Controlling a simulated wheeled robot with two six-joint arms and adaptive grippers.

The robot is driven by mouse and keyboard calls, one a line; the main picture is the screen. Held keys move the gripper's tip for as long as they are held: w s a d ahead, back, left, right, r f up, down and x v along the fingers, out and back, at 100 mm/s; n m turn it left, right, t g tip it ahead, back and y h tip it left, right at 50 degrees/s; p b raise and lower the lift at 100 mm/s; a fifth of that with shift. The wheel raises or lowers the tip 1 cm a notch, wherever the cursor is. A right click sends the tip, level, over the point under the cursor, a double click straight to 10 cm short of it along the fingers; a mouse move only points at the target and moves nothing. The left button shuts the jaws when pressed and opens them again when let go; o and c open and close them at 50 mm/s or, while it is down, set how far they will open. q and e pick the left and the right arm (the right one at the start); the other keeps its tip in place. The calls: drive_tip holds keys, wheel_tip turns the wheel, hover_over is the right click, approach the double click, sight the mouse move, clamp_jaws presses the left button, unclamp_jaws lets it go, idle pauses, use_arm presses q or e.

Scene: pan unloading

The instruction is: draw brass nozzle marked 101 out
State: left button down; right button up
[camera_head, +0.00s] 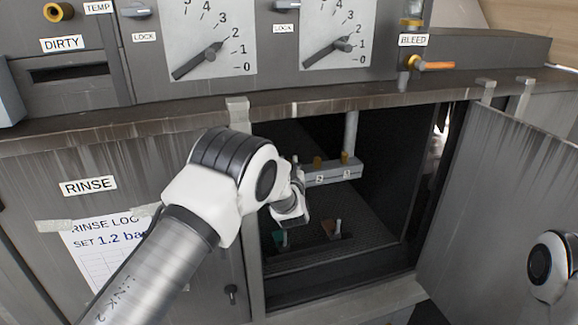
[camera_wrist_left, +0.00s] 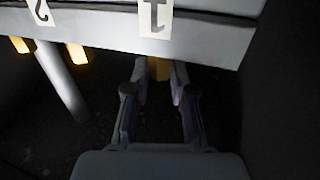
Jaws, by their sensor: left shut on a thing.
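A grey bar (camera_head: 333,172) hangs inside the open cabinet, with two brass nozzles (camera_head: 317,161) (camera_head: 345,157) showing on it and number tags on its front. My left gripper (camera_wrist_left: 159,76) reaches in at the bar's left end. In the left wrist view its fingers are shut on a brass nozzle (camera_wrist_left: 160,68) at the bar, beside the tag that looks like a 1. The marking 101 is not readable; the bar and fingers hide part of this nozzle. Two other brass pieces (camera_wrist_left: 76,54) (camera_wrist_left: 20,45) lie to the left there. My right gripper is out of frame.
The cabinet door (camera_head: 500,205) stands open at right. The left panel (camera_head: 90,205) and the counter lip (camera_head: 300,104) bound the opening. Small green (camera_head: 280,238) and brown (camera_head: 329,229) items sit on the cabinet floor. A pipe (camera_head: 351,132) rises from the bar.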

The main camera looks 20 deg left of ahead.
use_arm(q)
drive_tip(key=shift+r, duration=0.45)
drive_tip(key=shift+w+r, duration=0.1)
drive_tip(key=shift+r, duration=0.45)
drive_tip(key=shift+w+a+r, duration=0.1)
drive_tip(key=shift+a+r, duration=0.05)
drive_tip(key=shift+r, duration=1.05)
